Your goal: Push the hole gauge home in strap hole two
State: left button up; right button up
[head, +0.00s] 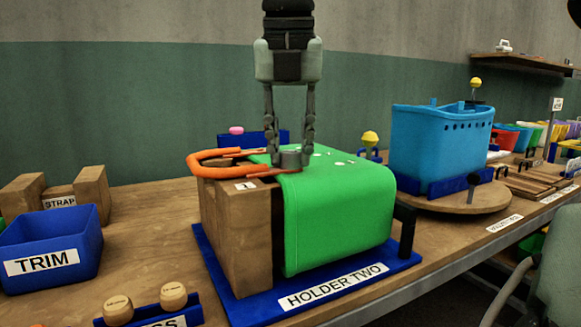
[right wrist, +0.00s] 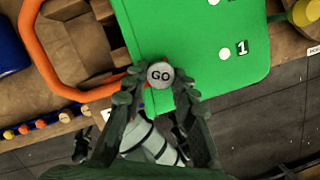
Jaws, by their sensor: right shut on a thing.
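The hole gauge is a short grey cylinder (head: 291,159) standing at the far left part of the strap's top in the head view. Its round end, marked GO, faces the right wrist camera (right wrist: 160,75). My right gripper (head: 290,150) points down and is shut on the gauge. The green strap (head: 335,215) drapes over a wooden block in holder two (head: 408,262). White hole marks show on the strap, one beside a label 1 in the right wrist view. Fingers and gauge hide the spot beneath, so its depth cannot be told. My left gripper is not in view.
An orange loop-handled tool (head: 196,164) lies over the block's left, its end close to the gauge. A blue TRIM bin (head: 85,240) and a STRAP stand are at left. A blue tub (head: 437,150) on a round board and a yellow knob (head: 370,138) are at right.

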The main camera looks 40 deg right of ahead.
jog(key=shift+w+d+p+v, duration=0.1)
jog(key=shift+d+p+v, duration=0.05)
jog(key=shift+p+v, duration=0.55)
jog(key=shift+w+d+p+v, duration=0.15)
jog(key=shift+p+v, duration=0.35)
jog(key=shift+v, duration=0.3)
grip_shut()
jog(key=shift+d+p+v, duration=0.2)
jog(key=shift+p+v, duration=0.65)
jog(key=shift+v, duration=0.35)
jog(key=shift+w+r, duration=0.15)
jog(key=shift+r, duration=0.7)
